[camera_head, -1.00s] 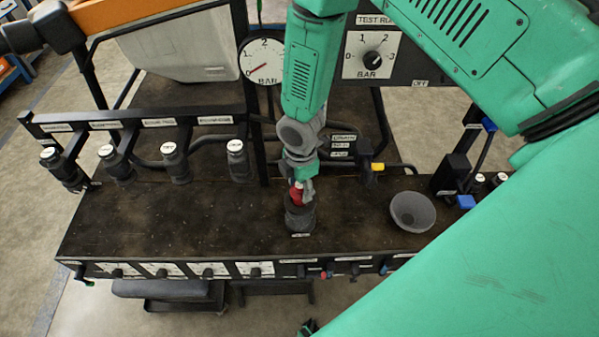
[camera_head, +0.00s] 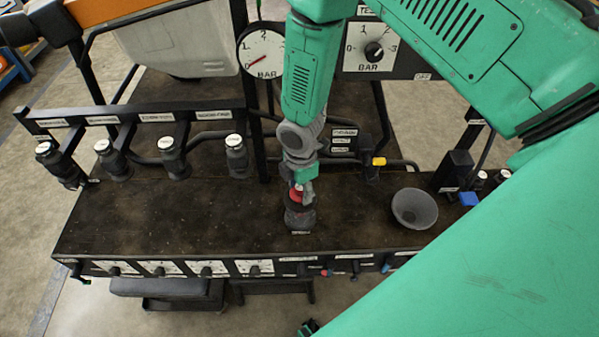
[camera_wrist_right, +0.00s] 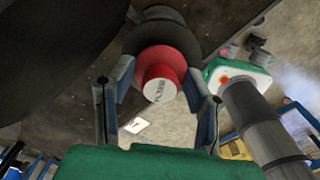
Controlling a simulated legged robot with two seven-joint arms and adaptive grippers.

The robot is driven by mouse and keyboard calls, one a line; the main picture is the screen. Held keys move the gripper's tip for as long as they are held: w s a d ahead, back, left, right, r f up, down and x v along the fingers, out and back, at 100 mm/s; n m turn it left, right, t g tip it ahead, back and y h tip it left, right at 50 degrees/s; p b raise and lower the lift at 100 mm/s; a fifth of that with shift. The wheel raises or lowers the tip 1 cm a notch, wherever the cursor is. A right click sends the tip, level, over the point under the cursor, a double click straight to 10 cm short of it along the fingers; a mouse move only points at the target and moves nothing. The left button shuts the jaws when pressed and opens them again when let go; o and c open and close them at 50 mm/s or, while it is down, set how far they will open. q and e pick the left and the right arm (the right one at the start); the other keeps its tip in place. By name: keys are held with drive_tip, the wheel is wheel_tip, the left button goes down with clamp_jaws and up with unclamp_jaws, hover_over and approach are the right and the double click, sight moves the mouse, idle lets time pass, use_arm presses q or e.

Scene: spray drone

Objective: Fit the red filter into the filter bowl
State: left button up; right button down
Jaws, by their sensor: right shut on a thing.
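The red filter (camera_head: 296,195) is at the mouth of the dark filter bowl (camera_head: 300,219), which stands on the bench near its front middle. My right gripper (camera_head: 303,186) comes down from above and is shut on the filter. In the right wrist view the red filter (camera_wrist_right: 160,80), with a white labelled end, sits between the two fingers of the gripper (camera_wrist_right: 159,92). The dark round bowl (camera_wrist_right: 152,36) shows right behind it. How deep the filter sits in the bowl is hidden.
A grey funnel-shaped cup (camera_head: 414,208) stands on the bench (camera_head: 180,225) to the right of the bowl. Several capped black bottles (camera_head: 237,158) line the back left. A pressure gauge (camera_head: 262,52) and dial panel (camera_head: 374,50) stand behind. The bench's left front is clear.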

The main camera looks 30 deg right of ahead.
drive_tip(key=shift+f, duration=0.35)
drive_tip(key=c, duration=0.7)
unclamp_jaws()
drive_tip(key=shift+c, duration=0.2)
drive_tip(key=shift+r, duration=0.15)
wheel_tip(320, 180, up, 12)
drive_tip(key=shift+f, duration=0.2)
